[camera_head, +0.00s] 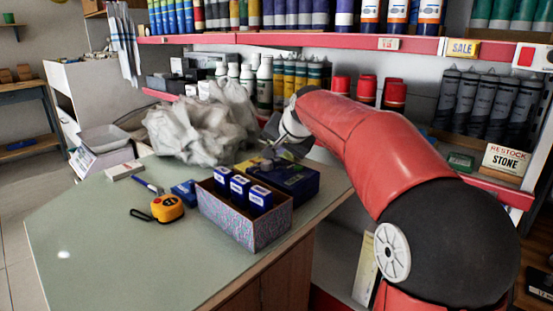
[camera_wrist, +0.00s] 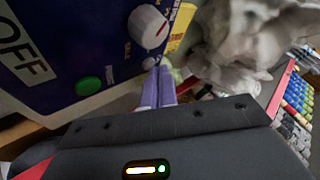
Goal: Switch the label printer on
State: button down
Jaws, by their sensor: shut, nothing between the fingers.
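The label printer appears to be the dark blue box (camera_head: 297,184) on the counter, behind the patterned box; it carries no name I can read. In the wrist view its dark blue panel (camera_wrist: 110,62) has a large white knob (camera_wrist: 148,27), a green button (camera_wrist: 88,86), small pale knobs and a white sign reading "OFF" (camera_wrist: 22,50). My gripper (camera_wrist: 158,70) has its purple fingers together and empty, with the tips close to the small knob at the panel's edge. I cannot tell if they touch.
A patterned box (camera_head: 258,228) with blue-and-white small boxes stands in front of the printer. A tape measure (camera_head: 166,208) lies left of it. Crumpled pale sheeting (camera_head: 205,125) is heaped behind. Shelves of bottles line the back. The counter's front left (camera_head: 100,240) is clear.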

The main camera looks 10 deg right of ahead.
aim_at(278, 162)
jog(key=shift+f, duration=0.1)
dwell(0.3)
jog(key=shift+r+p, duration=0.5)
jog(key=shift+r, duration=0.1)
notch_tip(278, 162, up, 4)
jog(key=p, duration=0.3)
jog(key=shift+r+p, duration=0.15)
jog(key=shift+p, duration=0.15)
jog(key=shift+r, duration=0.85)
